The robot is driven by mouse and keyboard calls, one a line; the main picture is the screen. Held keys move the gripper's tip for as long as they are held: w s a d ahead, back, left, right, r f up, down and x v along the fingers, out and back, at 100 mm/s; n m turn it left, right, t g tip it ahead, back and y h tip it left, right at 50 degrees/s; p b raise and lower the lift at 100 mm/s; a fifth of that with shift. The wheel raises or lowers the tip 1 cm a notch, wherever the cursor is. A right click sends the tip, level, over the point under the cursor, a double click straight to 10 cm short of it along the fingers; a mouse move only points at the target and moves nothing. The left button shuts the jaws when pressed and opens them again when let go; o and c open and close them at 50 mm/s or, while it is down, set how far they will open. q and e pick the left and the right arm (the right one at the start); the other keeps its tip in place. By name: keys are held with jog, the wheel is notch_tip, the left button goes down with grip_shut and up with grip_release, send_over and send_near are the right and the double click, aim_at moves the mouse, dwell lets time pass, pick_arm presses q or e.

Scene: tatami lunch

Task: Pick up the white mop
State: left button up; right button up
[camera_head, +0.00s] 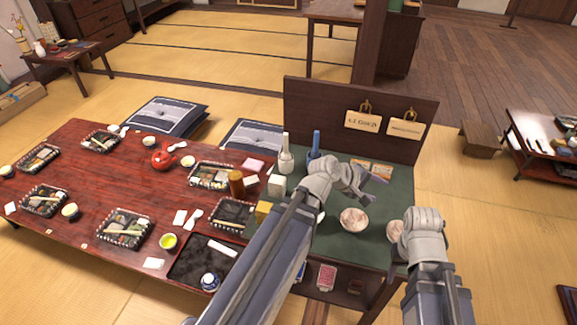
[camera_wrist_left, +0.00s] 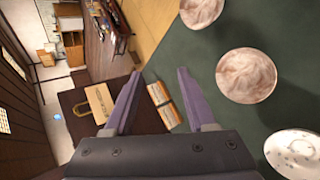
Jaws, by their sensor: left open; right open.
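A white upright piece (camera_head: 286,153) with a slim top, which looks like the white mop, stands on the green side table (camera_head: 375,247) near its back left corner. A similar blue piece (camera_head: 315,143) stands to its right. My left gripper (camera_head: 378,173) is open and empty above the green table, to the right of both pieces. Its spread fingers (camera_wrist_left: 159,72) show in the left wrist view, with nothing between them; the white piece is not recognizable there. My right gripper (camera_head: 420,222) is lower, at the table's right edge, with its fingers hidden.
A marbled bowl (camera_head: 354,219) sits on the green table below my left gripper; another (camera_head: 394,231) is beside my right wrist. A dark panel (camera_head: 322,118) with wooden tags (camera_head: 362,121) stands behind. The red table (camera_head: 110,180) at left is crowded with trays.

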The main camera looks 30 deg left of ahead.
pick_arm(q)
jog(key=w+a+f+n+t+y+b, duration=0.1)
jog(key=w+a+n+t+b, duration=0.45)
jog(key=a+n, duration=0.4)
jog(key=n+t+y+b, duration=0.4)
jog(key=n+y+b, duration=0.5)
jog(key=n, duration=0.8)
send_over(286, 151)
jog(key=s+p, duration=0.1)
jog(key=s, duration=0.1)
jog(key=shift+y, duration=0.5)
jog(key=x, duration=0.6)
jog(key=shift+f, duration=0.4)
jog(key=shift+d, duration=0.15)
grip_shut()
pick_arm(e)
notch_tip(286, 151, down, 16)
jog(key=shift+r, duration=0.15)
